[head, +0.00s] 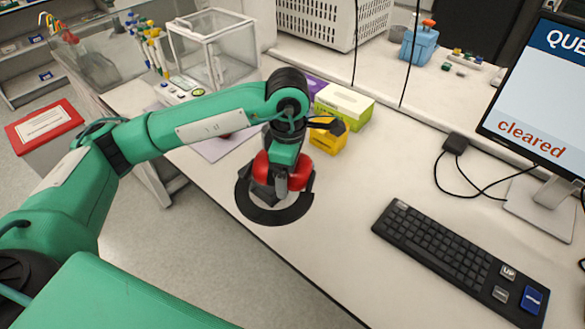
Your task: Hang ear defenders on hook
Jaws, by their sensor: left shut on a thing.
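The ear defenders (299,174) have red cups. A black curved band (270,213), which looks like their headband, arcs below the cups over the front edge of the white bench. My left gripper (281,172) points down and is shut on the ear defenders. The gripper hides part of the cups, and I cannot tell whether the band touches the bench. I cannot make out a hook in this view. My right gripper is not in view.
A yellow box (328,141) and a green and white box (345,103) stand just behind the gripper. A keyboard (455,259) and monitor (545,100) are to the right. A glass-sided case (207,50) stands at the back left. Bench between gripper and keyboard is clear.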

